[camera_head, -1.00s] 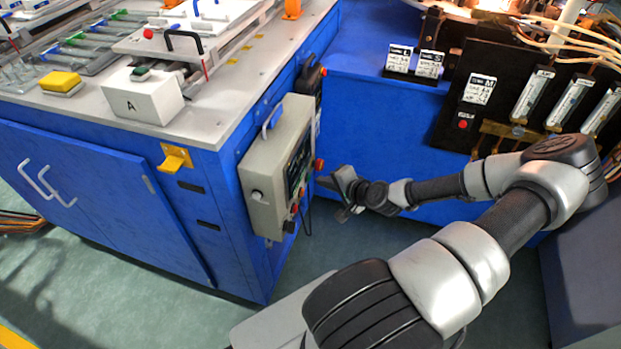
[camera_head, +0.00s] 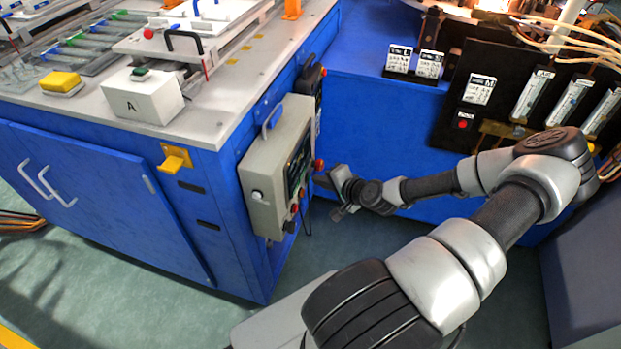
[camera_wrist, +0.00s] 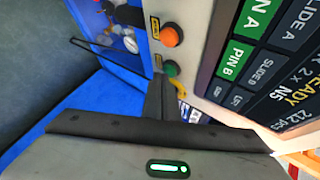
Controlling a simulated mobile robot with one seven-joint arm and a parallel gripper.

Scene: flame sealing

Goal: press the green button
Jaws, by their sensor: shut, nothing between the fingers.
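In the wrist view a green button (camera_wrist: 172,68) sits on the grey control box (camera_wrist: 190,20), below an orange-red button (camera_wrist: 171,36). My gripper (camera_wrist: 157,82) is shut and empty, its dark tip beside the green button and partly overlapping it in the picture. I cannot tell whether they touch. In the head view my gripper (camera_head: 322,180) is at the right side of the control box (camera_head: 256,170), close to its front face. The green button on that face cannot be made out there. Another green button (camera_head: 141,71) is on the white box marked A.
The control box has a lit display (camera_wrist: 275,60) beside the buttons, with a yellow part (camera_wrist: 180,91) and a white button (camera_wrist: 195,116) below. A blue cabinet (camera_head: 375,130) stands behind my gripper. The floor (camera_head: 290,265) below is mostly clear.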

